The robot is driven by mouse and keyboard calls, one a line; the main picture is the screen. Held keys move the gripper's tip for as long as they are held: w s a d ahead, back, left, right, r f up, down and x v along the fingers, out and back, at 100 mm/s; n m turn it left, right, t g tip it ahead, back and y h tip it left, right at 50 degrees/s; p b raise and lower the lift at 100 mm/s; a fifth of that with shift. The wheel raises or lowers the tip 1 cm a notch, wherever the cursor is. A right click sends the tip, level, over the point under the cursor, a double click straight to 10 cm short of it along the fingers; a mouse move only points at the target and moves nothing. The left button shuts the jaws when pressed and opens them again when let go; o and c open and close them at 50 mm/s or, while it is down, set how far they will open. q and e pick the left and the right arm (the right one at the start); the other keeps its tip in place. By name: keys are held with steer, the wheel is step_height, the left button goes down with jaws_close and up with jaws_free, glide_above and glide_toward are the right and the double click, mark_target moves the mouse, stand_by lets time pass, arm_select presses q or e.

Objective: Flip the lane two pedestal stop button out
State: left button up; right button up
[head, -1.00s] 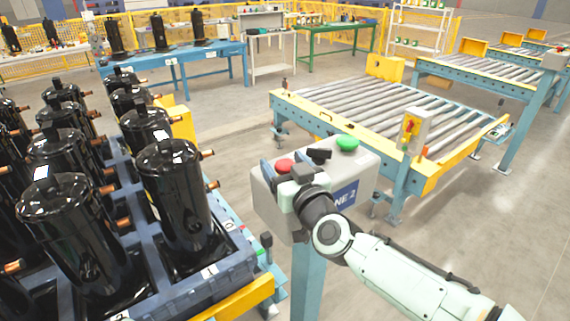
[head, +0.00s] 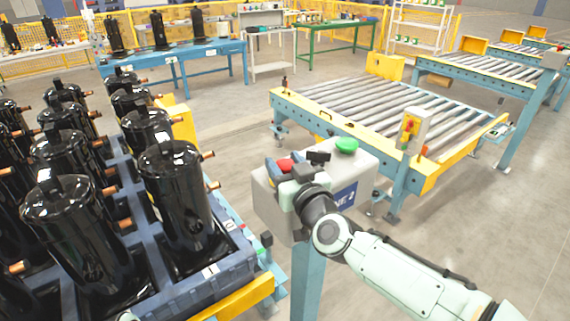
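The lane two pedestal is a grey box (head: 358,168) on a blue post (head: 308,283), with a partly covered "LANE 2" label on its front. On its top are a red stop button (head: 286,165), a black switch (head: 318,157) and a green button (head: 346,145). My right gripper (head: 284,172) is at the box's left end, with its fingers by the red button, which is partly hidden behind it. Whether the fingers grip the button or only stand around it cannot be told. My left gripper is not in view.
A pallet (head: 238,268) with several black compressors (head: 178,190) stands close at left. A roller conveyor (head: 365,105) with a small box bearing a red and yellow switch (head: 411,125) lies behind the pedestal. Open floor (head: 480,240) is at right.

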steer(key=shift+o, duration=0.9)
steer(key=shift+s+r, duration=0.1)
steer(key=shift+r, duration=0.3)
steer(key=shift+a+f, duration=0.1)
steer(key=shift+s, duration=0.2)
steer(key=b+v, duration=0.2)
steer(key=v, duration=1.1)
